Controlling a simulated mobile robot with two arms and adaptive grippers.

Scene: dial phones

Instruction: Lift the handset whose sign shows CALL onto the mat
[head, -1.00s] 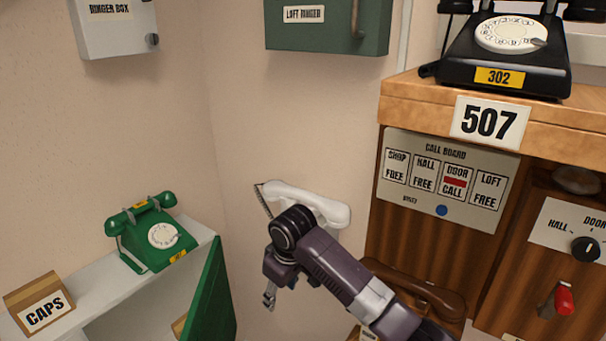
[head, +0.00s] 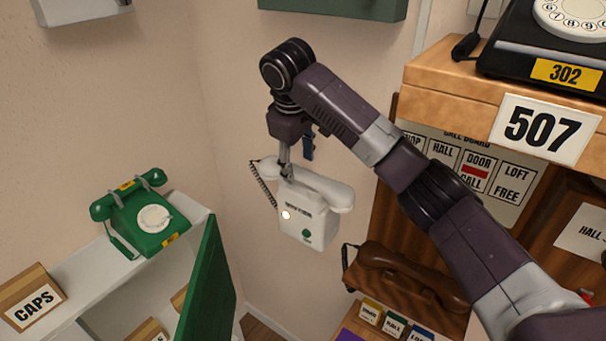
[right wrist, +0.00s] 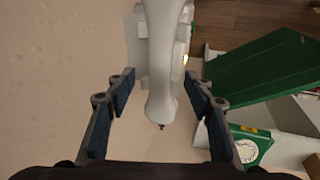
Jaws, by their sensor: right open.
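A white wall phone (head: 308,222) hangs in the corner with its white handset (head: 328,190) lying across its top. A lamp on its front glows, and its small lettering is too blurred to read. My right gripper (head: 296,165) is open at the handset, pointing down. In the right wrist view the handset (right wrist: 160,50) runs between the open fingers, with gaps on both sides. The call board (head: 478,170) shows a red bar and CALL under DOOR. A brown handset (head: 412,272) lies on a wooden shelf. A purple patch (head: 350,336), perhaps the mat, shows at the bottom edge. My left gripper is not seen.
A green dial phone (head: 148,218) stands on a white cabinet (head: 62,272) with an open green door (head: 208,290). A black phone (head: 545,65) labelled 302 sits on the wooden shelf marked 507. Coloured labelled blocks (head: 394,324) stand below the brown handset.

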